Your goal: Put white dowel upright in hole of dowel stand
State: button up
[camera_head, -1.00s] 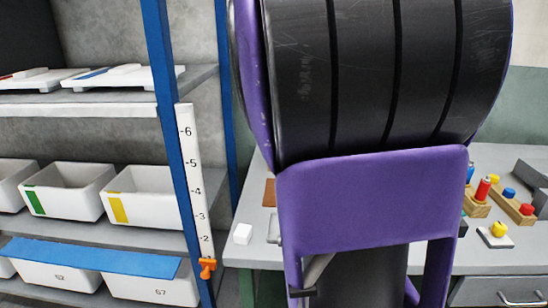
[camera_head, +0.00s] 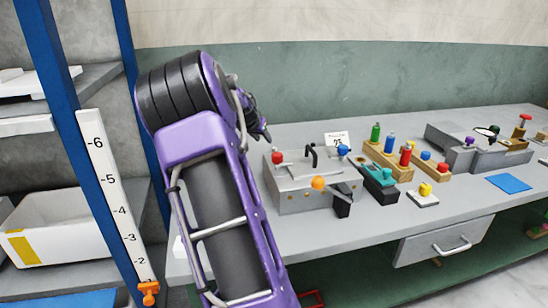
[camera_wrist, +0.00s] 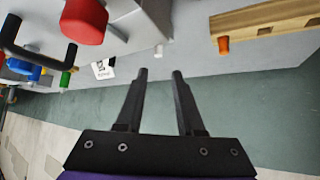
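A long wooden block (camera_wrist: 265,20) with dark holes and an orange peg (camera_wrist: 223,44) at one end lies at the upper right of that view. It may be the dowel stand, but I cannot be sure. My gripper (camera_wrist: 160,73) has its two black fingers apart with nothing between them. In the head view my gripper is mostly hidden behind my purple arm.
A grey press-like fixture (camera_head: 305,195) with red, blue and orange knobs stands right of my arm. Wooden blocks with coloured cylinders (camera_head: 389,158) stand further right. A blue mat (camera_head: 509,183) lies on the bench (camera_head: 330,240). A blue-post shelf (camera_head: 55,70) stands left.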

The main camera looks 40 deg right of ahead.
send_near(273, 150)
jog(key=x, duration=0.4)
jog(key=shift+f, duration=0.25)
jog(key=shift+x, duration=2.65)
jog(key=shift+d+r, duration=0.1)
jog(key=shift+r, duration=0.1)
grip_shut()
